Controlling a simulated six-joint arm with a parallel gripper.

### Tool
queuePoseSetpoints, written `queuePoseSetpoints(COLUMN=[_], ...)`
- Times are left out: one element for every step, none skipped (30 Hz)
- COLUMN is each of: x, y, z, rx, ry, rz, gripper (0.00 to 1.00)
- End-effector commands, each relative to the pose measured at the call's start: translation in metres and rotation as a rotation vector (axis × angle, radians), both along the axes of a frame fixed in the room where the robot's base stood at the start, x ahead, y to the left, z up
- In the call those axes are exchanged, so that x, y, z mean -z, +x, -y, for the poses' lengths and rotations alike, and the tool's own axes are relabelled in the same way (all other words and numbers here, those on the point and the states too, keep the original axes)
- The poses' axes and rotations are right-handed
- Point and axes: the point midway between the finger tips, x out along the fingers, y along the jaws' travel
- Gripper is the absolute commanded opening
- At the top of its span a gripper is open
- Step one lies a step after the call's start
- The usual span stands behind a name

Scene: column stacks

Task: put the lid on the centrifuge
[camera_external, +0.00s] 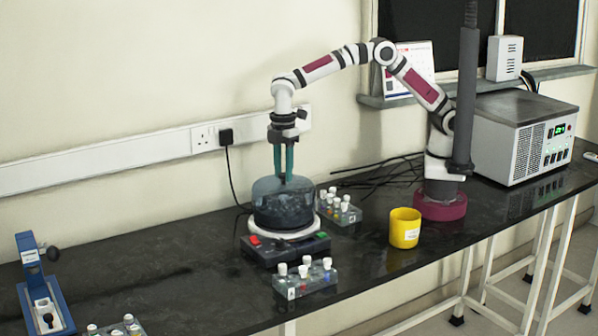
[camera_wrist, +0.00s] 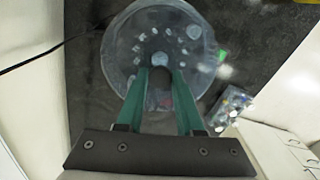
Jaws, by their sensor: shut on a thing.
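The lid (camera_external: 283,205) is a dark, see-through round cover. It is over the centrifuge (camera_external: 290,246), which has a white round body and a dark front panel with a red switch. The lid's lower edge is at the white rim; I cannot tell whether it rests there or is slightly above. My gripper (camera_external: 284,178) points straight down and is shut on the lid's knob. In the wrist view the lid (camera_wrist: 135,35) shows as a clear disc with several tubes in a ring under it, and my gripper (camera_wrist: 161,72) is at its knob.
Tube racks stand in front (camera_external: 305,279) and to the right (camera_external: 338,206) of the centrifuge. A yellow cup (camera_external: 405,228) is further right. A blue device (camera_external: 42,292) stands at the far left.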

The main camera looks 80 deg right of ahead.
Motion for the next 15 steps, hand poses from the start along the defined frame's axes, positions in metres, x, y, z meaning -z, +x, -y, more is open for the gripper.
queuePoseSetpoints(x=[0.001, 0.002, 0.003, 0.004, 0.005, 0.006, 0.007, 0.008, 0.009, 0.010, 0.011, 0.012, 0.013, 0.014, 0.016], y=[0.000, 0.000, 0.000, 0.000, 0.000, 0.000, 0.000, 0.000, 0.000, 0.000, 0.000, 0.000, 0.000, 0.000, 0.000], z=[0.000, 0.000, 0.000, 0.000, 0.000, 0.000, 0.000, 0.000, 0.000, 0.000, 0.000, 0.000, 0.000, 0.000, 0.000], rx=[0.000, 0.000, 0.000, 0.001, 0.001, 0.001, 0.001, 0.000, 0.000, 0.000, 0.000, 0.000, 0.000, 0.000, 0.000], ry=[0.000, 0.000, 0.000, 0.000, 0.000, 0.000, 0.000, -0.001, -0.001, -0.001, -0.001, -0.001, 0.000, -0.001, -0.001], rz=[0.000, 0.000, 0.000, 0.000, 0.000, 0.000, 0.000, 0.001, 0.001, 0.001, 0.001, 0.001, 0.000, -0.001, -0.001], gripper=[0.00, 0.00, 0.00, 0.00, 0.00, 0.00, 0.00, 0.00, 0.00, 0.00, 0.00, 0.00, 0.00, 0.00, 0.00])
